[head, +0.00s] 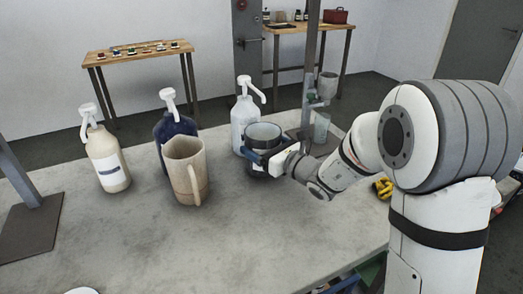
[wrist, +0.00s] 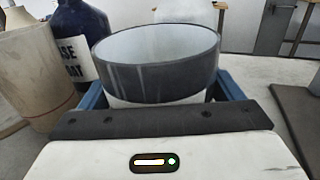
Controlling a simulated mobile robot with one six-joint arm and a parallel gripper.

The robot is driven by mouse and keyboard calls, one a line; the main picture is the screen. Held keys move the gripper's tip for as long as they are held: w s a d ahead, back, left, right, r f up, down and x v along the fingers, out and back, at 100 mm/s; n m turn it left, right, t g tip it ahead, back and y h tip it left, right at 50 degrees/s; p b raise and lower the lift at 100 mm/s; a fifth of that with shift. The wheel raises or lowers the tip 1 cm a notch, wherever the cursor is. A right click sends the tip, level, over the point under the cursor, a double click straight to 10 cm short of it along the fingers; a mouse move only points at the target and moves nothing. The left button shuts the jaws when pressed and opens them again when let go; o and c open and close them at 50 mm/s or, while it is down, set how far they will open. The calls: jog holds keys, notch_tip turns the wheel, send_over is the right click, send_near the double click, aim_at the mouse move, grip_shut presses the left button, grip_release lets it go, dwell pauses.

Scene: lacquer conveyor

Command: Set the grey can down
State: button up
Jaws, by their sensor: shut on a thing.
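The grey can (head: 263,132) is an open-topped cylinder with a dark grey band, upright near the middle of the table. In the wrist view the grey can (wrist: 155,78) fills the space between the blue fingers, with its pale inside showing. My gripper (head: 256,158) is shut on it, low around its sides. The can's lower part is hidden by my gripper, so I cannot tell whether its base touches the table (head: 170,240).
A beige jug (head: 184,170) stands left of the can, with a dark blue pump bottle (head: 172,128) behind it. A white pump bottle (head: 245,122) is close behind the can. A cream pump bottle (head: 106,158) stands far left.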

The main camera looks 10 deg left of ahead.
jog(key=shift+f, duration=0.75)
jog(key=shift+f+b, duration=0.25)
jog(key=shift+b, duration=0.05)
jog(key=o, duration=1.3)
jog(key=shift+r, duration=0.1)
jog(key=shift+r+p, duration=0.15)
jog(key=shift+p, duration=0.15)
jog(key=v, duration=1.2)
